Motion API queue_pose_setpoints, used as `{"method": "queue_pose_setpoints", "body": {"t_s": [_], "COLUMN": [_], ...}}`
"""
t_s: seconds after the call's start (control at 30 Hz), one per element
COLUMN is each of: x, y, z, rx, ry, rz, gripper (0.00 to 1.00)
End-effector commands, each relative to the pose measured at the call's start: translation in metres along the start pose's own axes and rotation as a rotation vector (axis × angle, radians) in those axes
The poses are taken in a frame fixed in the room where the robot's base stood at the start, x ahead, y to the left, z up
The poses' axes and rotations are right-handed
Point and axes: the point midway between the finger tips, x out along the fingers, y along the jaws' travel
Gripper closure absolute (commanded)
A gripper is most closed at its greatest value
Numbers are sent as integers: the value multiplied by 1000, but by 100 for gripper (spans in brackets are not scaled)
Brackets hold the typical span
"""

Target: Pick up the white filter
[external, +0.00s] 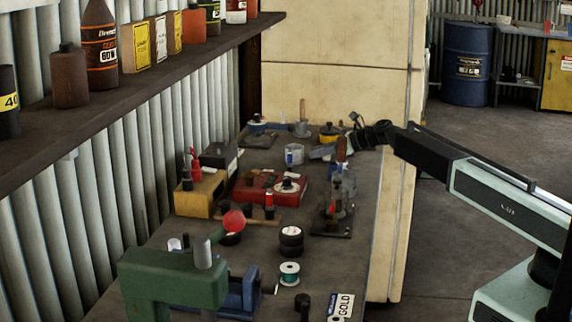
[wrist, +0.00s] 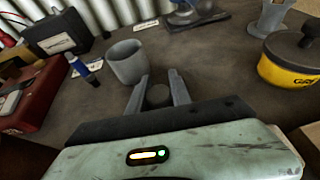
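No thing in view is plainly marked as the white filter; the closest match is a pale grey-white, open-topped cup (wrist: 127,62), upright on the bench. It also shows in the external view (external: 294,150). My gripper (wrist: 160,78) is open, its two fingers apart, just right of the cup and on the near side of it in the wrist view. A small dark round thing (wrist: 158,95) shows between the fingers; I cannot tell whether it is touched. In the external view my gripper (external: 322,152) is low over the bench, right of the cup.
A blue marker (wrist: 85,70) is left of the cup. A yellow tin with a black top (wrist: 288,68) stands right, a red box (wrist: 30,95) left, a black box (wrist: 58,32) far left. A grey vessel (wrist: 270,18) is behind. Bare bench lies between cup and tin.

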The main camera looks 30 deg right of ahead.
Motion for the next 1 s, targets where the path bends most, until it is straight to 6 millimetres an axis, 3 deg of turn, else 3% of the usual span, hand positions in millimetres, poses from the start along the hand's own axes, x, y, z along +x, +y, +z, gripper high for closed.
{"method": "queue_pose_setpoints", "body": {"t_s": [0.47, 0.9, 1.0], "x": [-4, -36, -39], "y": [0, 0, 0], "z": [9, 87, 94], "rx": [0, 0, 0], "ry": [0, 0, 0], "rz": [0, 0, 0], "gripper": [100, 100, 100]}}
